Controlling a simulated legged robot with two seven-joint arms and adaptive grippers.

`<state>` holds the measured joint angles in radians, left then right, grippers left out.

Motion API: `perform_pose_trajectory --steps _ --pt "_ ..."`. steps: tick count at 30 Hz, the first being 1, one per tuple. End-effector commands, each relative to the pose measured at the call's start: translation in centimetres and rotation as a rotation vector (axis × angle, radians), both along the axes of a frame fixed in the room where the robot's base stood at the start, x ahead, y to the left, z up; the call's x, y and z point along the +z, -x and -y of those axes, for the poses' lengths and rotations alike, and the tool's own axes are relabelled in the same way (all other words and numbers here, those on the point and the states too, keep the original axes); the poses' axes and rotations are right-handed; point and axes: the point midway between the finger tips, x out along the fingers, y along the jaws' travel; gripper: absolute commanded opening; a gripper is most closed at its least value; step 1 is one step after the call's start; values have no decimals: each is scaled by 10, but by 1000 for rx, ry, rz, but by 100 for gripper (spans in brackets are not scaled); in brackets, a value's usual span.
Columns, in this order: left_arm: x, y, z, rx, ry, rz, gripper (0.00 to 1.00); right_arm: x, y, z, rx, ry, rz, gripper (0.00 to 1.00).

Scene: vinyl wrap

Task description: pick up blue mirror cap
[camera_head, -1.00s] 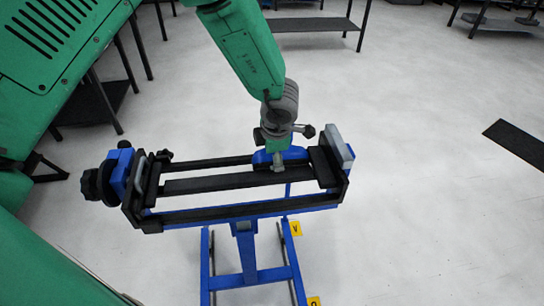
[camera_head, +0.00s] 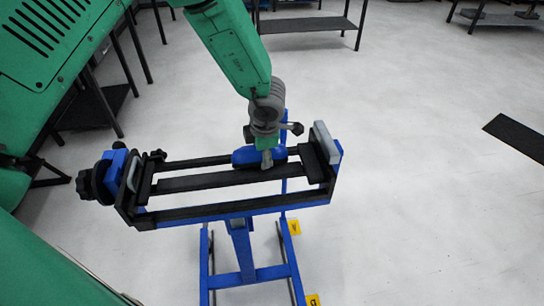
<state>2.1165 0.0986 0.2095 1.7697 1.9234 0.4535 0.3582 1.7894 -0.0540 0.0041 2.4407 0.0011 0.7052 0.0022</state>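The blue mirror cap (camera_head: 243,156) is a small rounded blue piece. It sits at the back rail of the black-and-blue clamping stand (camera_head: 215,180), right of its middle. My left gripper (camera_head: 267,157) points down at the cap from behind. One grey finger lies against or just in front of the cap's right part. The other finger is hidden, so I cannot tell whether the gripper is closed on the cap. The cap looks level with the rails; no clear gap shows under it. My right gripper is not in view.
The stand has a black knob (camera_head: 87,184) at its left end and a grey pad (camera_head: 327,142) at its right end. Black tables (camera_head: 310,24) stand at the back. A dark mat (camera_head: 516,137) lies at right. The floor right of the stand is clear.

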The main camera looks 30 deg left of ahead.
Motion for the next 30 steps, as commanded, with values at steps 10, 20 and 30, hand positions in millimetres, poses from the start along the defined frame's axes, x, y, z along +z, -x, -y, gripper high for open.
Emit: perform_pose_trajectory --steps 10,20,30 --pt "-2 -1 1 -1 10 3 30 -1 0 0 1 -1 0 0" --pt "34 -1 2 1 10 7 0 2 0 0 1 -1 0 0" --pt "128 2 7 -1 12 11 0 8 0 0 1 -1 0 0"
